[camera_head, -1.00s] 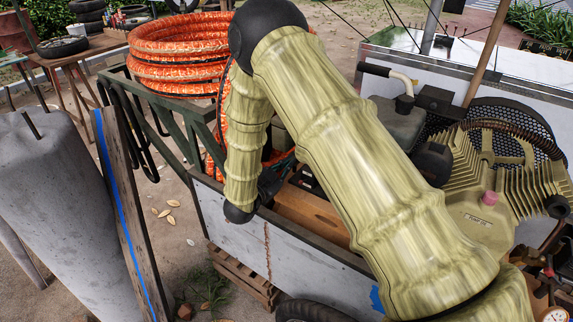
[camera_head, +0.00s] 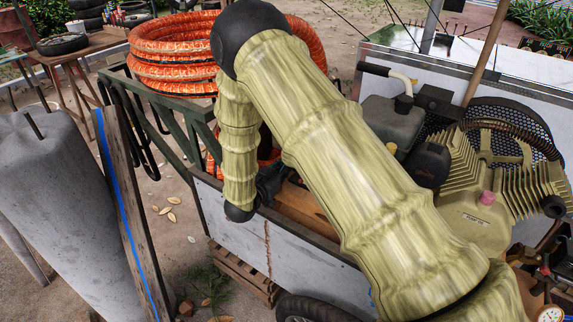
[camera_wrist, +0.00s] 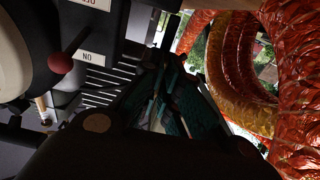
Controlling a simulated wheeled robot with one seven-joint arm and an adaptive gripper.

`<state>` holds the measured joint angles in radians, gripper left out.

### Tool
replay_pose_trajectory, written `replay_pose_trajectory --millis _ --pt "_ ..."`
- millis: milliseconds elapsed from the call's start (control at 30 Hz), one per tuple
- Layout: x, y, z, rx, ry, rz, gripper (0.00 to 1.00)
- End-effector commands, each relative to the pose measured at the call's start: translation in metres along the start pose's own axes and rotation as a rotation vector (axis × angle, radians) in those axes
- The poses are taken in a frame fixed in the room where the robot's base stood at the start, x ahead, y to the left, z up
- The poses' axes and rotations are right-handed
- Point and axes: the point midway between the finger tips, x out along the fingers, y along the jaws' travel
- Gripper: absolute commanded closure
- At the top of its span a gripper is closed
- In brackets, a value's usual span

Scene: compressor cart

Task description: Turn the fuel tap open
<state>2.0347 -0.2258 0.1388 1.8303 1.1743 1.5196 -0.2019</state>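My gripper (camera_head: 270,187) shows in the head view only as a dark shape beside the far end of my arm, over the cart. In the wrist view its dark fingers with teal pads (camera_wrist: 164,62) converge. The tips look close together, but shadow hides whether they meet. I see nothing clearly held. A lever with a red ball knob (camera_wrist: 60,64) is at the left of the wrist view, apart from the fingers, beside a label (camera_wrist: 90,57) reading ON upside down. I cannot tell whether this lever is the fuel tap. In the head view no tap is recognisable.
An orange ribbed hose coil (camera_head: 175,45) lies on the cart's left end and fills the right of the wrist view (camera_wrist: 235,60). A finned compressor (camera_head: 485,215) stands at the right. The cart's wall (camera_head: 235,222) runs below my gripper. A concrete block (camera_head: 50,180) stands left.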

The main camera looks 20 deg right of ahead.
Motion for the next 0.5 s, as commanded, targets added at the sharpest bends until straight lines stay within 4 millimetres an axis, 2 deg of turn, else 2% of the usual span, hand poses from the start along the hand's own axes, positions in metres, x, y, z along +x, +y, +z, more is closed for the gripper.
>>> replay_pose_trajectory --millis 233,300,500 --pt "-0.0016 0.0010 0.0030 -0.004 -0.005 0.000 1.00" --pt "-0.0017 0.0010 0.0031 -0.004 -0.005 0.000 0.87" --pt "-0.0009 0.0006 0.0017 -0.002 -0.003 0.000 0.87"
